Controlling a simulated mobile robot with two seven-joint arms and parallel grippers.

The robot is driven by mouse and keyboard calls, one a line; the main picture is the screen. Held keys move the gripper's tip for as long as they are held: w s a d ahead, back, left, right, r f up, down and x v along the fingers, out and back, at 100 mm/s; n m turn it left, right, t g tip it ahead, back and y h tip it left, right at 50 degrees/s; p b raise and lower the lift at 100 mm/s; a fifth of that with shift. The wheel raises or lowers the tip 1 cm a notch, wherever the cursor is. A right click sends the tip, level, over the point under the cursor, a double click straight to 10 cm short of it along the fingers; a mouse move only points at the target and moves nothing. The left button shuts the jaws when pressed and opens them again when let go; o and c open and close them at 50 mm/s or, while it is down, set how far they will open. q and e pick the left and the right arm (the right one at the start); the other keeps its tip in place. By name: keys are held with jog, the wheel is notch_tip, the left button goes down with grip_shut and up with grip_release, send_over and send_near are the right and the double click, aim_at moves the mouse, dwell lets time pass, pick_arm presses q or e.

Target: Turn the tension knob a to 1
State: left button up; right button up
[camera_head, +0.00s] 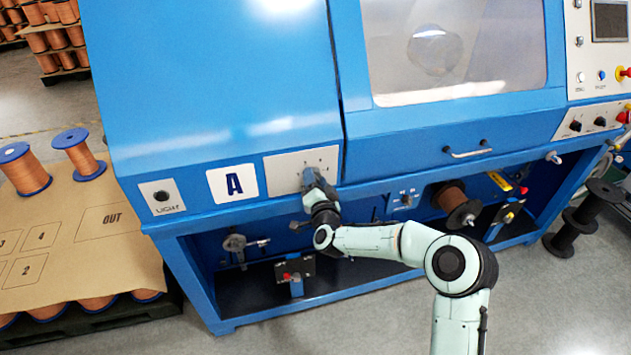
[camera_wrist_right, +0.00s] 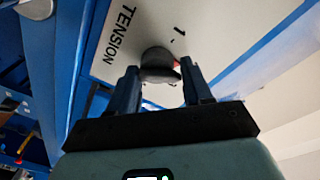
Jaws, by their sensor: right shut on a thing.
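The tension knob (camera_wrist_right: 158,63) is a dark round knob with a small red mark. It sits on a light grey plate (camera_wrist_right: 225,25) lettered TENSION, with a 1 printed near the knob. My right gripper (camera_head: 312,178) is at the plate and hides the knob there. In the right wrist view its two fingers (camera_wrist_right: 160,75) stand on either side of the knob, shut on it. My left gripper is not in view.
Copper spools (camera_head: 27,172) stand on a pallet at left. Grey floor is clear in front.

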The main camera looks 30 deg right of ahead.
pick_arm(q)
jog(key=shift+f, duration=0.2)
pick_arm(e)
jog(key=shift+d+f, duration=0.15)
jog(key=shift+f, duration=0.25)
pick_arm(q)
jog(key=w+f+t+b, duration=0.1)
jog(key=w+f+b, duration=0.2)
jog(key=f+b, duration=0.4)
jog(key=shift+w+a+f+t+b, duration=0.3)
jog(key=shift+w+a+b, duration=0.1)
jog(key=shift+b, duration=0.55)
pick_arm(e)
jog(key=n, duration=0.6)
jog(key=n+t, duration=0.1)
jog(key=n, duration=0.5)
jog(key=shift+d+f+y, duration=0.1)
jog(key=shift+y, duration=0.2)
jog(key=o, duration=0.9)
jog(key=shift+s+d, duration=0.1)
jog(key=shift+c, duration=0.2)
jog(key=shift+r, duration=0.2)
jog(key=shift+a, duration=0.2)
